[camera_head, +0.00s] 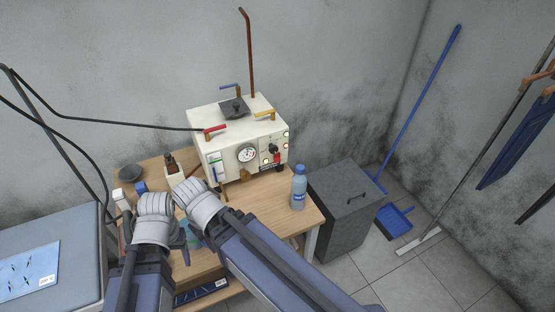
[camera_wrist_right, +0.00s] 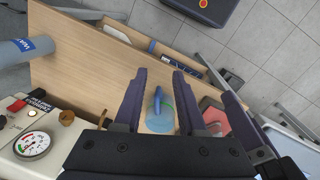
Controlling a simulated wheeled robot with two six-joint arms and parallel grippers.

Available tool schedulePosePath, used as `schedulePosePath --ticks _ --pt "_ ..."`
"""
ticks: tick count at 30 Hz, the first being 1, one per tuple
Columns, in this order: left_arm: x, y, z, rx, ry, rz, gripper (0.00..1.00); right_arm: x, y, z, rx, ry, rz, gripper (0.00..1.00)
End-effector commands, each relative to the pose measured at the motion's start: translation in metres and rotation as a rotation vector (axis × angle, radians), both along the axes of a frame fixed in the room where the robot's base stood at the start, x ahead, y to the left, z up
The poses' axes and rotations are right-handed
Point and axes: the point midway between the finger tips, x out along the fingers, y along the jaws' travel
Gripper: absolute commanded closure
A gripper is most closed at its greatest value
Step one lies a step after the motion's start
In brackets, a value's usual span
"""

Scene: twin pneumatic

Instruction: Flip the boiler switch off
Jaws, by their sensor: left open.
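The boiler (camera_head: 230,135) is a cream-white box at the back of the wooden table. Its front has a round gauge, a small black switch (camera_head: 273,149), red parts and small lit lamps. The switch's exact setting is too small to read. In the right wrist view the boiler's front (camera_wrist_right: 62,150) shows at lower left, with the gauge and a red button. My left gripper (camera_head: 183,247) is open, low over the table's near left part, away from the boiler. My right gripper (camera_wrist_right: 165,98) has its fingers apart, with a blue item (camera_wrist_right: 158,108) seen beyond them on the table.
A blue-capped bottle (camera_head: 299,187) stands at the table's right edge, before the boiler's switch side. A grey bin (camera_head: 345,205) stands right of the table (camera_head: 262,203). Small jars and tools crowd the table's left part. Red, blue and yellow handles top the boiler.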

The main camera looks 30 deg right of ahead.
Motion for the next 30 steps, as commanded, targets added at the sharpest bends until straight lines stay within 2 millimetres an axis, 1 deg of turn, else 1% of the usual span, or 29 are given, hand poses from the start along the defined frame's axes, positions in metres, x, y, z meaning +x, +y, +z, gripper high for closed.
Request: schedulePosePath --ticks 1,2,5,8,9,10,11,12,14,15,17,18,20,21,23,24,27,30 --pt "0.000 0.000 -0.002 0.000 0.000 0.000 0.36 0.005 -0.002 -0.002 0.006 -0.008 -0.023 0.67" --pt "0.000 0.000 -0.003 0.000 0.000 0.000 0.36 0.009 -0.004 -0.004 0.014 -0.014 -0.046 0.70" --pt "0.000 0.000 -0.010 0.000 0.000 0.000 0.36 0.031 -0.016 -0.010 0.049 -0.053 -0.169 0.81" --pt "0.000 0.000 -0.018 0.000 0.000 0.000 0.36 0.063 -0.037 -0.019 0.105 -0.111 -0.360 0.93" --pt "0.000 0.000 -0.021 0.000 0.000 0.001 0.36 0.077 -0.048 -0.021 0.132 -0.138 -0.445 0.97" --pt "0.000 0.000 -0.024 0.000 0.000 0.001 0.36 0.088 -0.057 -0.023 0.152 -0.158 -0.511 1.00" --pt "0.000 0.000 -0.026 0.000 0.000 0.001 0.36 0.098 -0.066 -0.025 0.173 -0.178 -0.576 1.00" --pt "0.000 0.000 -0.029 0.000 0.000 0.001 0.36 0.111 -0.079 -0.027 0.199 -0.204 -0.662 1.00" --pt "0.000 0.000 -0.034 0.000 0.000 0.001 0.36 0.129 -0.100 -0.029 0.240 -0.243 -0.793 1.00" --pt "0.000 0.000 -0.037 0.000 0.000 0.001 0.36 0.141 -0.115 -0.031 0.270 -0.268 -0.880 1.00" --pt "0.000 0.000 -0.042 0.000 0.000 0.001 0.36 0.158 -0.140 -0.032 0.313 -0.306 -1.011 1.00" --pt "0.000 0.000 -0.045 0.000 0.000 0.002 0.36 0.168 -0.157 -0.033 0.342 -0.332 -1.097 1.00" --pt "0.000 0.000 -0.049 0.000 0.000 0.002 0.36 0.182 -0.184 -0.034 0.387 -0.370 -1.224 1.00" --pt "0.000 0.000 -0.052 0.000 0.000 0.002 0.36 0.191 -0.202 -0.034 0.416 -0.394 -1.304 1.00" --pt "0.000 0.000 -0.056 0.000 0.000 0.002 0.36 0.201 -0.228 -0.033 0.459 -0.428 -1.416 1.00" --pt "0.000 0.000 -0.058 0.000 0.000 0.002 0.36 0.206 -0.245 -0.033 0.487 -0.449 -1.485 1.00" --pt "0.000 0.000 -0.062 0.000 0.000 0.002 0.36 0.216 -0.282 -0.031 0.548 -0.494 -1.632 1.00" --pt "0.000 0.000 -0.065 0.000 0.000 0.002 0.36 0.221 -0.310 -0.029 0.596 -0.527 -1.739 1.00"
